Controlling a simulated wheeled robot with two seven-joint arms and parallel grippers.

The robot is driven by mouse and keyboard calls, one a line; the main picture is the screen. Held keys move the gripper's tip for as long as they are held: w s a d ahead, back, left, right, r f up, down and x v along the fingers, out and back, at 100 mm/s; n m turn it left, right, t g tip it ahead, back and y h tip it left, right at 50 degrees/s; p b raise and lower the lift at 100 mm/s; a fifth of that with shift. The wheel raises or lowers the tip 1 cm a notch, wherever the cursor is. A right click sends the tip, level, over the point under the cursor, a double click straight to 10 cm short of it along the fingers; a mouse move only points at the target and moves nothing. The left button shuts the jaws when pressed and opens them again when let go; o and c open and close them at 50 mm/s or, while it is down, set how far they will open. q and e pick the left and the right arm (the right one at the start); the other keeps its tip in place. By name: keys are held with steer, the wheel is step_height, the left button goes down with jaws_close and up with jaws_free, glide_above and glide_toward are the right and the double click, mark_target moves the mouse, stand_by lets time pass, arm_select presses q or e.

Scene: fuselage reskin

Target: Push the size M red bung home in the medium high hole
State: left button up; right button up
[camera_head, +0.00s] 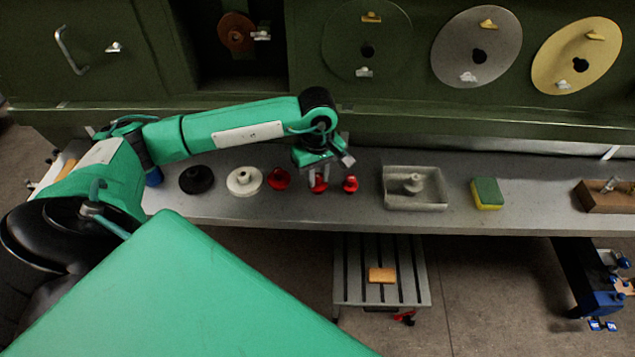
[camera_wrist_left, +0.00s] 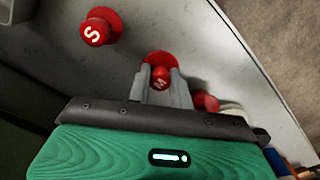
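The red bung marked M (camera_wrist_left: 160,78) stands on the grey bench in the left wrist view, its knob between the fingers of my left gripper (camera_wrist_left: 161,86). In the head view my left gripper (camera_head: 318,178) points down over this bung (camera_head: 319,187). Its fingers are on both sides of the knob; I cannot tell whether they press on it. A red bung marked S (camera_wrist_left: 98,28) and another red bung (camera_wrist_left: 205,101) stand to either side of it. I cannot tell which hole is the medium high one. My right gripper is not in view.
On the bench (camera_head: 460,215) are a black disc (camera_head: 196,179), a white disc (camera_head: 244,181), a grey tray (camera_head: 415,204) and a sponge (camera_head: 487,193). Green, grey (camera_head: 455,45) and yellow discs with dark holes are on the green wall behind. A slatted step (camera_head: 345,285) stands in front.

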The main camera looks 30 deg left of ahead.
mark_target(318, 176)
arm_select(q)
jaws_close()
steer(key=shift+r, duration=0.35)
steer(key=shift+r+p, duration=0.3)
steer(key=shift+r, duration=0.95)
steer(key=shift+r, duration=0.1)
steer(key=shift+r+p, duration=0.6)
steer(key=shift+r, duration=0.8)
steer(key=shift+d, duration=0.1)
